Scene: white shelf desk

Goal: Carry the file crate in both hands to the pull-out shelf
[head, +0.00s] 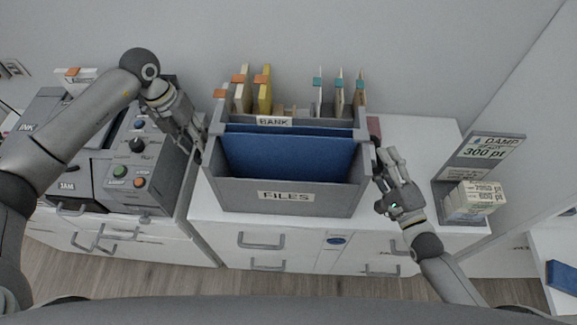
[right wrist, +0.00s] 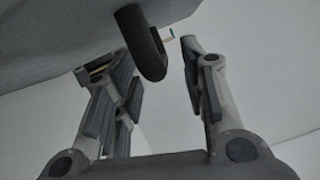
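The grey file crate (head: 238,195) with a "FILES" label stands on the white desk top in the middle of the head view. A blue folder (head: 285,155) fills its front part. My left gripper (head: 196,143) is at the crate's left side; its finger gap is not clear. My right gripper (head: 381,160) is beside the crate's right side. In the right wrist view my right gripper (right wrist: 160,75) has its fingers apart, with a dark looped handle (right wrist: 143,45) on the crate's side (right wrist: 70,35) showing between them. I cannot tell whether the fingers touch it.
Folders with orange (head: 240,78) and teal tabs (head: 340,73) stand at the crate's back, behind a "BANK" label. Grey machines (head: 155,180) stand close on the left. A grey tray with stacked packets (head: 475,198) is on the right. A white surface (head: 545,245) shows lower right, with a blue item.

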